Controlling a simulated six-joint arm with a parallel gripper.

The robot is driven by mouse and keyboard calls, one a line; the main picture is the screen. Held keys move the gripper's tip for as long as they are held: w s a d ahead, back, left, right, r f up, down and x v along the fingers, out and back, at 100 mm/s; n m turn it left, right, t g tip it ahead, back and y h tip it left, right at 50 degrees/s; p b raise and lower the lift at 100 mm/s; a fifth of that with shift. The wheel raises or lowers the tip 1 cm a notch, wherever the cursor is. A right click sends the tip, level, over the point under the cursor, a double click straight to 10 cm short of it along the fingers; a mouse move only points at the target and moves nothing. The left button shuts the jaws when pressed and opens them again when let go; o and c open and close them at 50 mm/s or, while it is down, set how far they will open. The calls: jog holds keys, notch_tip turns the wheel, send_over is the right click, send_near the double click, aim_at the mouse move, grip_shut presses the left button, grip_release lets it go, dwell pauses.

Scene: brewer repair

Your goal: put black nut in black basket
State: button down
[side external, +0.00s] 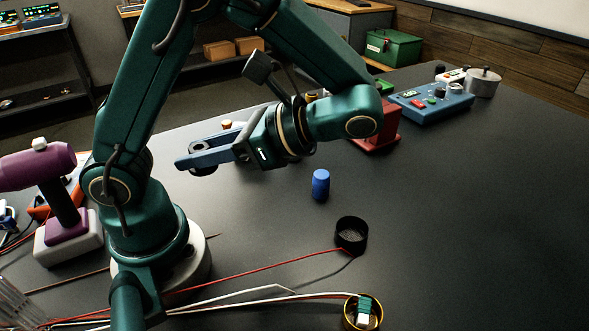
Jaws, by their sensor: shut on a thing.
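My gripper (190,160) is left of the picture's middle, above the table, with its blue-grey fingers pointing left. It is shut on a small dark round thing, the black nut (203,170), which shows just under the fingers and is partly hidden by them. The black basket (351,235) is a short round cup with a mesh bottom. It stands on the table, to the right of and nearer than my gripper, well apart from it. I see no nut inside the basket.
A blue cylinder (320,185) stands upright between gripper and basket. A brass ring with a green and white part (363,312) is at the front, with red and white wires running left. A purple tool (45,170) stands left. The right side of the table is clear.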

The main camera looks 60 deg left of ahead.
jog(key=w+a+r+m+t+y, duration=0.2)
jog(key=w+r+m+t+y, duration=0.2)
jog(key=w+r+m+t, duration=0.65)
jog(key=m+t, duration=0.2)
jog(key=t, duration=0.1)
send_over(266, 214)
notch_tip(266, 214, down, 18)
jog(key=shift+f, duration=4.45)
jog(key=shift+f, duration=0.1)
jog(key=c, duration=0.6)
grip_release()
jog(key=shift+o, duration=0.2)
